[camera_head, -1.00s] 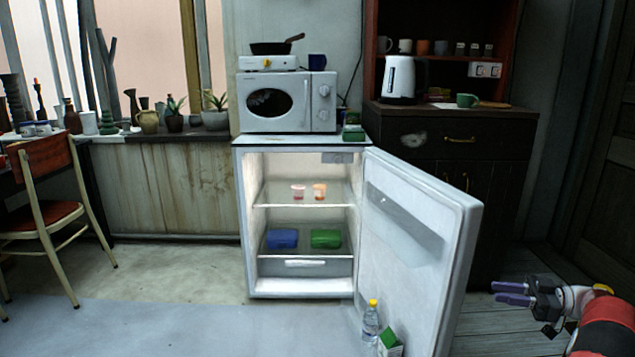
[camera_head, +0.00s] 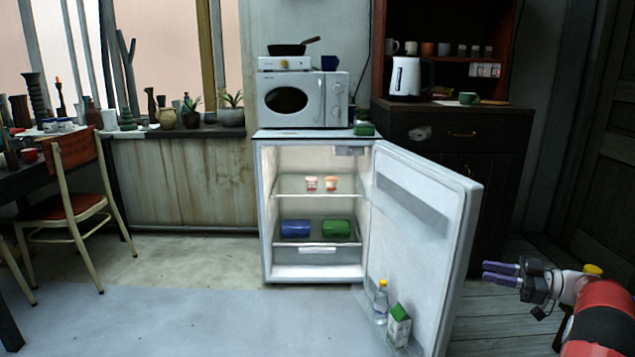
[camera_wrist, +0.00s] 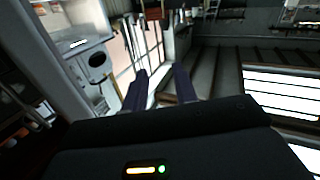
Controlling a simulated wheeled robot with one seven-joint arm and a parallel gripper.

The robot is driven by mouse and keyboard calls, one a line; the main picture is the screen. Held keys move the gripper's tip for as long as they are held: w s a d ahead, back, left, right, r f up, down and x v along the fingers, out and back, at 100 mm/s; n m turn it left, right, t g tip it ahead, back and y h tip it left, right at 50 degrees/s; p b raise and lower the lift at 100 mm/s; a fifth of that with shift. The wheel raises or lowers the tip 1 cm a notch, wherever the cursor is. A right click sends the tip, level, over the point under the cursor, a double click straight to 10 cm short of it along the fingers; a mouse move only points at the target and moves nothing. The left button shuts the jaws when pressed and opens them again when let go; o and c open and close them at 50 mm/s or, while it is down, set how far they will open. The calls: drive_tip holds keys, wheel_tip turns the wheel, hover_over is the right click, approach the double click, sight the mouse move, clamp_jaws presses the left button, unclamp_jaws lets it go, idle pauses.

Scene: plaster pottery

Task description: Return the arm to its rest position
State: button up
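My gripper (camera_head: 500,272) is at the lower right of the head view, in front of and to the right of the open fridge door. Its two purple fingers point left, with a gap between them. In the wrist view the gripper (camera_wrist: 160,88) shows its two dark fingers apart, with nothing between them. The upper arm link is at the right edge of the head view.
The fridge (camera_head: 260,215) stands open, its door (camera_head: 425,250) swung out toward me. Cups and blue and green containers are inside. A bottle (camera_head: 381,303) and a carton (camera_head: 398,326) sit in the door. A chair (camera_head: 75,205) stands left. The floor in front (camera_head: 180,320) is clear.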

drive_tip(key=w+a+r+m+t+h, duration=0.2)
drive_tip(key=w+a+r+t+h, duration=0.15)
drive_tip(key=r, duration=0.35)
drive_tip(key=w+a+r+m+t+h, duration=0.2)
drive_tip(key=a+r+m+t+h, duration=0.15)
drive_tip(key=r, duration=0.45)
drive_tip(key=w+a+r+m+t+h, duration=0.2)
drive_tip(key=a+r+t+h, duration=0.15)
drive_tip(key=r, duration=0.35)
drive_tip(key=s+a+r+m+g+h, duration=0.1)
drive_tip(key=s+a+m+h, duration=0.3)
drive_tip(key=s+h, duration=0.45)
drive_tip(key=s+a+f+m+g+y, duration=0.1)
drive_tip(key=s+a+f+g, duration=0.2)
drive_tip(key=s+f, duration=0.3)
drive_tip(key=s+a+f+g, duration=0.4)
drive_tip(key=s+f, duration=0.3)
drive_tip(key=s, duration=0.9)
drive_tip(key=s+a+f+m+g+y, duration=0.1)
drive_tip(key=s+a+f+g, duration=0.3)
drive_tip(key=s+f, duration=0.3)
drive_tip(key=s+a, duration=0.1)
drive_tip(key=s, duration=0.3)
drive_tip(key=shift+s+a+m+y, duration=0.15)
drive_tip(key=shift+m+y, duration=0.15)
drive_tip(key=shift+m, duration=0.05)
